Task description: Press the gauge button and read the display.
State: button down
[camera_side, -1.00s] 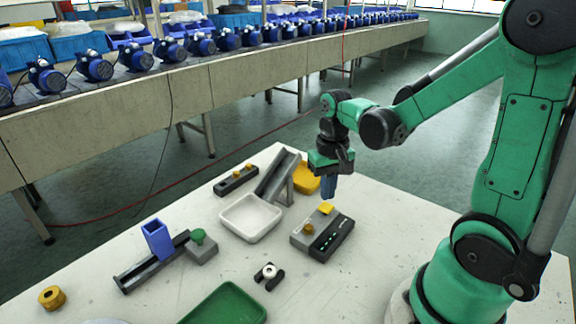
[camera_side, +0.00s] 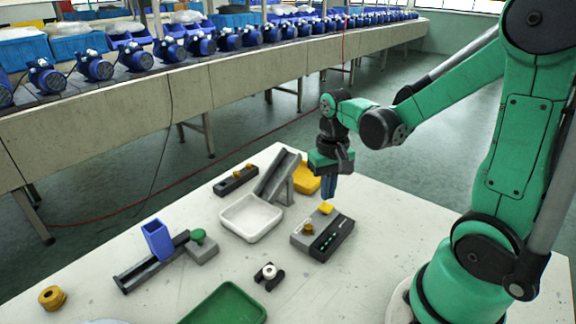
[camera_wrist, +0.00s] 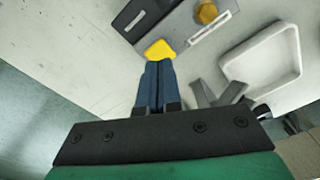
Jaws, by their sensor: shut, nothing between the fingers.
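The gauge is a grey box (camera_side: 302,243) right of the table's middle, with a yellow button (camera_side: 326,208) at its far end, a brass knob (camera_side: 308,229) and a dark panel (camera_side: 332,236) with small greenish marks, too small to read. My gripper (camera_side: 329,196) points down with its blue fingers together and empty, its tips just above the yellow button. In the wrist view the closed fingers (camera_wrist: 158,64) reach the edge of the yellow button (camera_wrist: 160,49) and overlap it in the picture; I cannot tell whether they touch. The brass knob (camera_wrist: 206,12) lies beyond it.
A white tray (camera_side: 228,226) and a sloped grey chute (camera_side: 276,178) stand left of the gauge, with a yellow piece (camera_side: 305,179) behind. A green-topped block (camera_side: 198,237), blue holder (camera_side: 157,240), green tray (camera_side: 258,309) and brass ring (camera_side: 52,298) lie farther left or in front.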

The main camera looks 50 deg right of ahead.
jog(key=shift+f, duration=0.3)
jog(key=shift+f, duration=1.05)
jog(key=shift+r, duration=3.15)
jog(key=a+r+n+t, duration=0.3)
jog(key=a+n+t, duration=0.3)
jog(key=a, duration=0.3)
jog(key=shift+w+a+r+t, duration=0.25)
jog(key=shift+w+r+t, duration=0.15)
jog(key=shift+t, duration=0.2)
